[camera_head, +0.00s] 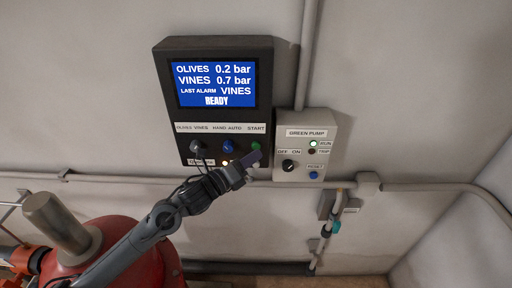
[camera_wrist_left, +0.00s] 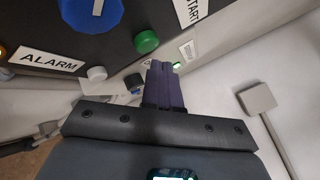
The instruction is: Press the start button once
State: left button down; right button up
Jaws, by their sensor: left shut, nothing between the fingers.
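The green start button (camera_head: 255,146) sits at the right of the dark control panel, under the START label (camera_head: 256,128). The green button also shows in the left wrist view (camera_wrist_left: 146,42), just beyond the fingertips and a little to their left. My left gripper (camera_head: 253,158) is shut and empty, with its dark purple fingers (camera_wrist_left: 163,85) together. In the head view its tips are just below the button. I cannot tell whether they touch anything. The panel's blue screen (camera_head: 214,84) reads READY. My right gripper is in neither view.
A black selector (camera_head: 197,147) and a blue knob (camera_head: 229,146) are left of the green button. The grey green-pump box (camera_head: 305,146) is close on the right, with a lit green RUN lamp (camera_head: 313,143). A red tank (camera_head: 110,262) stands lower left.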

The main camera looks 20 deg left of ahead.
pick_arm(q)
jog(key=shift+w+a, duration=0.1)
jog(key=shift+w, duration=0.1)
dwell(0.5)
jog(key=shift+w+b, duration=0.2)
jog(key=shift+b, duration=0.1)
jog(key=shift+w+a, duration=0.2)
jog(key=shift+w, duration=0.3)
dwell(0.7)
jog(key=shift+s, duration=0.25)
jog(key=shift+s+d, duration=0.25)
jog(key=shift+s, duration=0.4)
jog(key=shift+s, duration=0.1)
jog(key=shift+s+d+b, duration=0.1)
jog(key=shift+s+d, duration=0.2)
jog(key=shift+s, duration=0.45)
jog(key=shift+s+d+b, duration=0.15)
jog(key=shift+s+d, duration=0.1)
jog(key=shift+s, duration=0.5)
jog(key=shift+s+d+b, duration=0.1)
jog(key=shift+s+d, duration=0.2)
jog(key=shift+s, duration=0.45)
jog(key=shift+f, duration=0.1)
